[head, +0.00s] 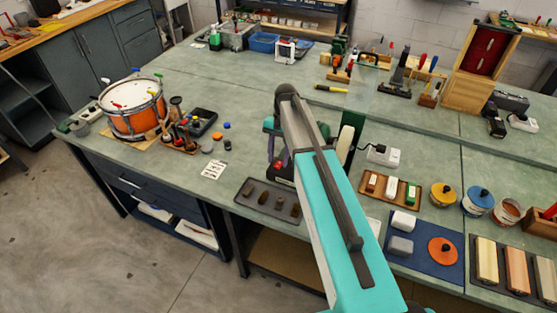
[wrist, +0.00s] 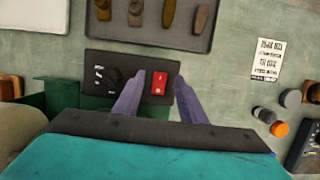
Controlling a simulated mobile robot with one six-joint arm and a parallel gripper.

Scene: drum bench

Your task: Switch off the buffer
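The buffer's black control panel (wrist: 125,60) shows in the wrist view. Green body parts of the buffer (wrist: 58,95) show beside and below the panel. My gripper (wrist: 160,76) is open, its two purple fingers over the panel, one tip on each side of the red switch. I cannot tell whether they touch it. In the head view my arm hides most of the buffer; the red switch (head: 285,169) shows left of the arm.
A dark tray (head: 242,188) with several small pieces lies at the bench's front edge, close to the panel. A printed card (head: 213,170) and a drum (head: 133,108) are to the left. A power adapter (head: 383,155) and polish tins stand to the right.

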